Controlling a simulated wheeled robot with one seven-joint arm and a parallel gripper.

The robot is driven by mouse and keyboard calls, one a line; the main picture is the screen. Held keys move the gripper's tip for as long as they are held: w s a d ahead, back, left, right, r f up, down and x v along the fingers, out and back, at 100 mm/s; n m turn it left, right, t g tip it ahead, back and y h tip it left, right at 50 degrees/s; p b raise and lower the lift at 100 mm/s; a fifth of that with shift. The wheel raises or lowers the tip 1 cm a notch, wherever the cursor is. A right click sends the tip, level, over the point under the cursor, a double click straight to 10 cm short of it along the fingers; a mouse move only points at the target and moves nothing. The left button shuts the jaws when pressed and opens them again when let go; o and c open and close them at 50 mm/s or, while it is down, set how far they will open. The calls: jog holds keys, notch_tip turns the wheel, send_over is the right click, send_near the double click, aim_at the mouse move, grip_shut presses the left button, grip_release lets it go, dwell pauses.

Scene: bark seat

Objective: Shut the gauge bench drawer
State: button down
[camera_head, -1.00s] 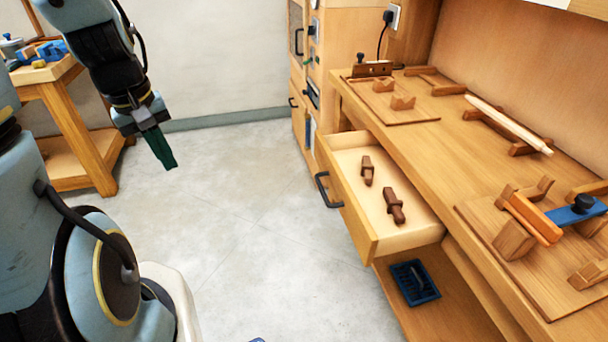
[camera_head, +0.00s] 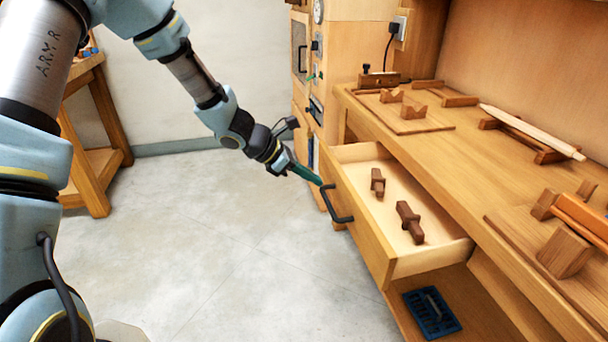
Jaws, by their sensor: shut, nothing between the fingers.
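The gauge bench drawer (camera_head: 362,232) stands open, pulled out from under the bench top towards the left. A dark curved handle (camera_head: 333,204) is on its front panel. Two brown wooden pieces lie inside, one smaller (camera_head: 378,183) and one larger (camera_head: 409,222). My gripper (camera_head: 308,174) is shut and empty, its green fingers pointing right and down at the far end of the drawer front. The fingertips are close to the far end of the handle; I cannot tell whether they touch it.
The bench top (camera_head: 440,150) holds wooden fixtures and a pale rod (camera_head: 532,132). A blue tray (camera_head: 432,312) sits on the shelf below the drawer. A tall wooden cabinet (camera_head: 350,45) stands behind. The floor (camera_head: 230,240) left of the drawer is clear.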

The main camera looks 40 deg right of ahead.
jog(key=x, duration=0.5)
jog(key=shift+f, duration=0.1)
jog(key=shift+d, duration=0.1)
jog(key=shift+s, duration=0.1)
jog(key=p, duration=0.4)
send_over(393, 191)
